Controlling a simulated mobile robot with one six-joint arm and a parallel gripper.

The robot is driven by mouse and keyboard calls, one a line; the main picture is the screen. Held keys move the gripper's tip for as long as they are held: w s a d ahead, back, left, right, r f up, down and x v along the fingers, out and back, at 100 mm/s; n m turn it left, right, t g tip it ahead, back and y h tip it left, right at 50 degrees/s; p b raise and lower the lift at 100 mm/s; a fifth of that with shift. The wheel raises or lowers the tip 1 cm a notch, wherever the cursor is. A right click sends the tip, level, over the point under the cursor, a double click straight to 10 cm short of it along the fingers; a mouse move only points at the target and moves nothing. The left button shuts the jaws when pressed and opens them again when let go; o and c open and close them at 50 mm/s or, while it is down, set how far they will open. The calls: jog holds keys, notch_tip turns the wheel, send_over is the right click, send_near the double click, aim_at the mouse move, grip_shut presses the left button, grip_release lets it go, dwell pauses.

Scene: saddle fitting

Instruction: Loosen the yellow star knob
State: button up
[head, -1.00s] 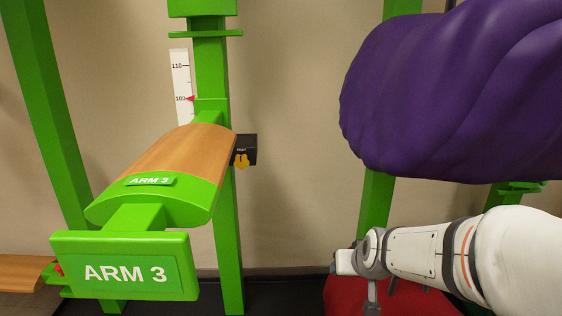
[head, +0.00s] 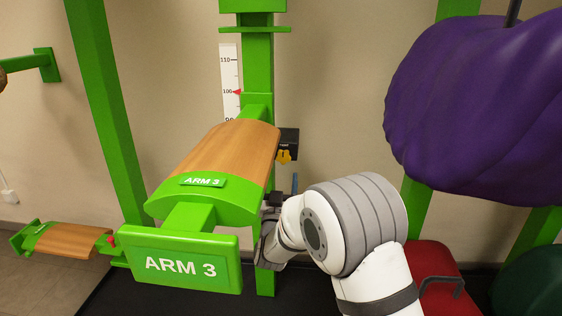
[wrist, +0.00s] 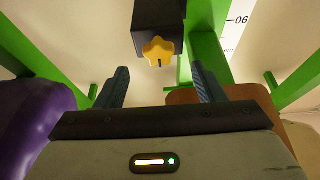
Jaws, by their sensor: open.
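The yellow star knob (head: 284,156) sits on a black block (head: 289,138) on the right side of the green post, just past the wooden top of ARM 3 (head: 228,152). In the wrist view the knob (wrist: 158,51) is ahead, beyond the fingertips and roughly midway between them. My gripper (wrist: 158,80) is open and empty, with a blue-grey finger on each side. In the head view my gripper (head: 283,190) is below the knob, beside ARM 3's right edge, partly hidden behind my own arm and ARM 3. The knob and fingers look apart.
A large purple bundle (head: 480,110) hangs at right, near my arm. A red object (head: 445,262) lies below it. A scale (head: 229,75) with a red pointer near 100 is beside the post. Another wooden-topped arm (head: 70,240) is at lower left.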

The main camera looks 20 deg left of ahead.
aim_at(283, 161)
jog(key=x, duration=0.6)
jog(key=shift+w+r, duration=0.1)
jog(key=shift+w, duration=0.3)
jog(key=shift+c, duration=0.5)
